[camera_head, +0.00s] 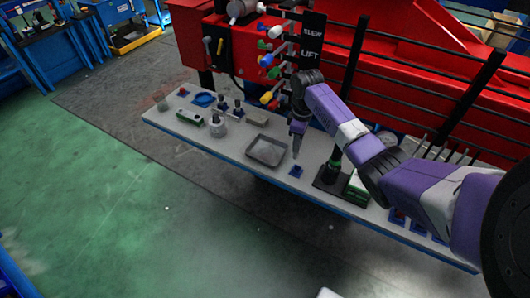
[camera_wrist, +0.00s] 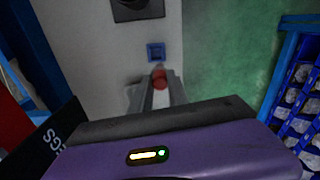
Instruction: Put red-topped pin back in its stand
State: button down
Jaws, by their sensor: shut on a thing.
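My gripper (camera_wrist: 158,95) is shut on the red-topped pin (camera_wrist: 159,78); its round red top shows between the fingertips in the wrist view. The rest of the pin is hidden by the fingers and the view angle. A small square blue stand (camera_wrist: 155,52) with a dark centre sits on the grey bench, just beyond the fingertips in that view. In the head view the gripper (camera_head: 297,150) points down over the bench, and a blue stand (camera_head: 296,171) lies just below it. The pin cannot be made out there.
A grey square tray (camera_head: 266,151) lies left of the stand on the bench (camera_head: 235,153). A dark post on a black base (camera_head: 328,183) stands to the right. Levers and red machinery with black rails rise behind. A blue crate (camera_wrist: 295,95) shows at the wrist view's right.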

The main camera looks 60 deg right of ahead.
jog(key=shift+s+d+r, duration=0.2)
jog(key=shift+s+d, duration=0.2)
jog(key=shift+s, duration=0.1)
jog(key=shift+r+p, duration=0.2)
jog(key=shift+p, duration=0.1)
jog(key=shift+f+b, duration=1.85)
jog(key=shift+f, duration=1.2)
jog(key=shift+f, duration=0.15)
jog(key=shift+f+b, duration=1)
jog(key=shift+f, duration=0.55)
jog(key=c, duration=1.2)
grip_release()
